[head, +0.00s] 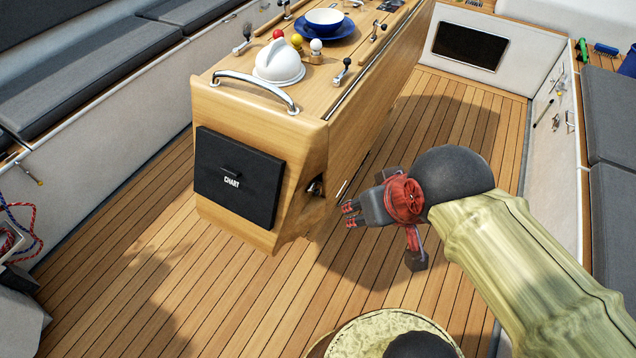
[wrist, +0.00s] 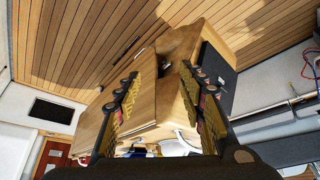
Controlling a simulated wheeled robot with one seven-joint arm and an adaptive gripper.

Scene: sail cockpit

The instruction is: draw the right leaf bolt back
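The wooden cockpit table (head: 275,140) stands in the middle, its right leaf (head: 375,95) hanging down along its right side. A dark recess with a small metal-looking part (head: 316,188) is low at the near right corner of the table; I cannot tell for sure that this is the right leaf bolt. My gripper (head: 348,213) is just right of that corner, apart from it, pointing left towards it. In the wrist view my gripper (wrist: 160,88) has its two fingers wide apart with nothing between them, and the table lies beyond.
The tabletop carries a white domed juicer-like thing (head: 278,64), a blue plate with a bowl (head: 324,22), and black-knobbed fittings (head: 343,72). Teak floor (head: 130,265) around is clear.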

